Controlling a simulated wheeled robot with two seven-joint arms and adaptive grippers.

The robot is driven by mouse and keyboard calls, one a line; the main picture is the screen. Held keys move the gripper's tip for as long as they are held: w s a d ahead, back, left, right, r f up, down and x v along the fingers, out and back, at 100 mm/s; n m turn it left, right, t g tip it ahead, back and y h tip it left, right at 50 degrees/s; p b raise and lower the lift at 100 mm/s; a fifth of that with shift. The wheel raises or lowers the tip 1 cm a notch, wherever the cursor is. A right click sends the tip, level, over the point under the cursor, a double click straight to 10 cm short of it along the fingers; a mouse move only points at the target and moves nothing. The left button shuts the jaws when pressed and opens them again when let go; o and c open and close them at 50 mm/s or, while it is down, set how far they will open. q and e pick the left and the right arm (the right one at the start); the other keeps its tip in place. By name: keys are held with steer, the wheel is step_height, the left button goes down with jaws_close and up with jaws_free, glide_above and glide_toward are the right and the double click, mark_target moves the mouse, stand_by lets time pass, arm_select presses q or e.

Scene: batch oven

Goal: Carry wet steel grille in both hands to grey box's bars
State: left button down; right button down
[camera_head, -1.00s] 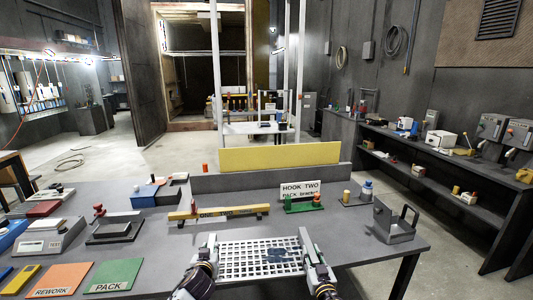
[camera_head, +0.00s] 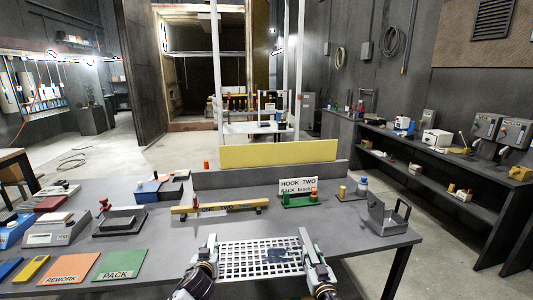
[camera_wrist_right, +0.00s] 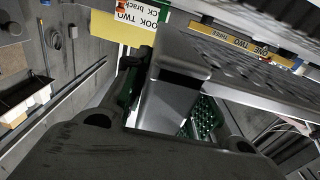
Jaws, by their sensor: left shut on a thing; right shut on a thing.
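The steel grille (camera_head: 240,258), a light perforated plate with a dark wet-looking patch toward its right side, is held level between my two grippers in the head view. My left gripper (camera_head: 212,244) is shut on its left edge and my right gripper (camera_head: 307,250) on its right edge. In the right wrist view the grille (camera_wrist_right: 240,75) runs edge-on from my right gripper (camera_wrist_right: 165,95). The grille hangs over or just before the workbench's near edge; the exact gap is unclear. A large dark open chamber (camera_head: 205,70) with a horizontal bar stands far back; I cannot tell if it is the grey box.
The grey workbench (camera_head: 340,238) lies ahead, with a yellow labelled bar (camera_head: 220,207), a grey handled holder (camera_head: 388,218), a green PACK mat (camera_head: 120,265) and a yellow panel (camera_head: 278,154). A dark shelf bench (camera_head: 430,165) stands at right.

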arm_select(q)
steer(key=shift+w+a+f, duration=0.1)
steer(key=shift+w+f, duration=0.1)
steer(key=shift+f, duration=0.35)
arm_select(e)
steer(key=shift+w+d+f, duration=0.1)
steer(key=shift+w+f, duration=0.1)
steer(key=shift+f, duration=0.35)
arm_select(q)
steer(key=shift+s+f+b, duration=0.1)
steer(key=shift+f+b, duration=0.05)
steer(key=shift+b, duration=0.4)
arm_select(e)
steer(key=shift+s+f, duration=0.1)
steer(key=shift+f, duration=0.05)
